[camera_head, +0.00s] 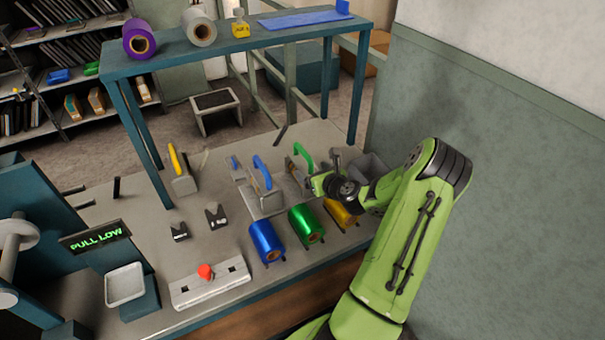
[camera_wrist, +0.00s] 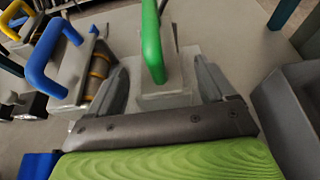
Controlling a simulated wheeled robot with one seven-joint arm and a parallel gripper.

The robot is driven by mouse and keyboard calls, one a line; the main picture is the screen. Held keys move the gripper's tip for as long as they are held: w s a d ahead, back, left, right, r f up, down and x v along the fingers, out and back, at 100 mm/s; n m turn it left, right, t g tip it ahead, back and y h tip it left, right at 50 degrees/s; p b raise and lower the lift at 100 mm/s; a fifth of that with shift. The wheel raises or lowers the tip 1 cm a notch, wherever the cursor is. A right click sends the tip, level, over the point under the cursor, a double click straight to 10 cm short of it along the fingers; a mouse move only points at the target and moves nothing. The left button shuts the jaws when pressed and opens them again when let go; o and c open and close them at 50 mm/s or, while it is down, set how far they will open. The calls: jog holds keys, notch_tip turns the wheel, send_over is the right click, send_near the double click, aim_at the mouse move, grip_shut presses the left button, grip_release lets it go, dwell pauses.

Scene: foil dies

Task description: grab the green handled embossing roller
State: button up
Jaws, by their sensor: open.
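The green handle (camera_head: 303,154) of the embossing roller stands on the bench, just beyond my gripper in the head view. In the wrist view the green handle (camera_wrist: 152,42) rises from a grey block (camera_wrist: 168,88) and lies between my fingers, nearer the left one. My gripper (camera_wrist: 163,78) is open, with one finger on each side of the handle and block. No contact with the handle shows. My gripper and wrist partly hide the tool's base in the head view.
A blue-handled tool (camera_head: 262,172) stands close on the left, and a yellow-handled one (camera_head: 175,160) farther left. Blue (camera_head: 267,242), green (camera_head: 306,225) and yellow (camera_head: 342,214) foil rolls lie in front. A grey bin (camera_wrist: 290,105) is close on the right. A shelf (camera_head: 240,45) spans above the bench.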

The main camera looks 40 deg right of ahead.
aim_at(303, 166)
jog(key=b+x, duration=0.1)
jog(key=x, duration=0.3)
jog(key=shift+w+f, duration=0.1)
jog(key=shift+w, duration=0.2)
jog(key=shift+c, duration=0.6)
grip_shut()
